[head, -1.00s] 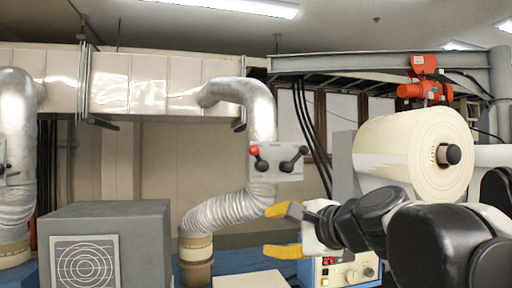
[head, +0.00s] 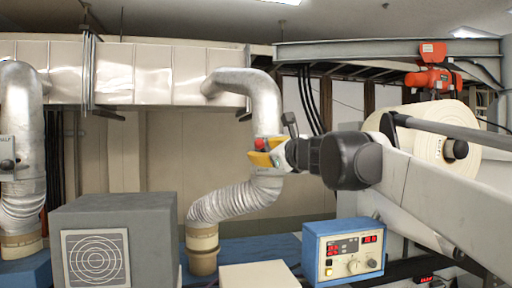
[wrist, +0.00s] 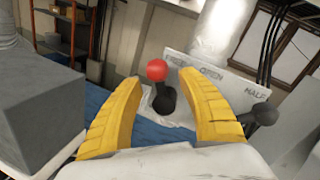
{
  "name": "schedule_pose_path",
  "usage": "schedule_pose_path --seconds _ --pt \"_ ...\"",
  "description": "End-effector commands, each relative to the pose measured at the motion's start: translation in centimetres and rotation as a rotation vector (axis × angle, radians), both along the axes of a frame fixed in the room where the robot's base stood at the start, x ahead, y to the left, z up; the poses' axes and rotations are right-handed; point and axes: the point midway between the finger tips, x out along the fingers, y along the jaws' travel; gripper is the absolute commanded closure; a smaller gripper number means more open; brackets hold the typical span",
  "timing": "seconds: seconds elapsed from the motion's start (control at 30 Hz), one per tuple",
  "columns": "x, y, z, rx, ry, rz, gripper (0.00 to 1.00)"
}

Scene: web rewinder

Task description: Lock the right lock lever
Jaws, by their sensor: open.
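A pale plate (wrist: 195,72) with printed words is mounted by the right silver duct and carries two levers. Its red-knobbed lever (wrist: 156,71) stands between my fingers in the wrist view, and the red knob also shows in the head view (head: 261,144). Its black-knobbed lever (wrist: 265,113) lies to the right, outside my right finger. My gripper (wrist: 161,82) has yellow fingers spread apart on either side of the red-knobbed lever; I cannot tell whether they touch it. In the head view my gripper (head: 264,152) hides most of the plate.
Another lever panel (head: 7,152) is on the left duct. A grey box (head: 115,240) stands at lower left. A blue control box (head: 345,252) stands below my arm. A large white roll (head: 430,145) and an orange hoist (head: 434,79) are at right.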

Motion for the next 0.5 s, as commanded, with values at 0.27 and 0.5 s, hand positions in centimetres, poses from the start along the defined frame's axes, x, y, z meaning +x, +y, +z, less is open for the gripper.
schedule_pose_path --seconds 0.27,0.5 --pt "0.68 0.32 -0.06 -0.001 0.0 0.0 0.53" --pt "0.66 0.3 -0.06 -0.001 0.0 0.0 0.95"
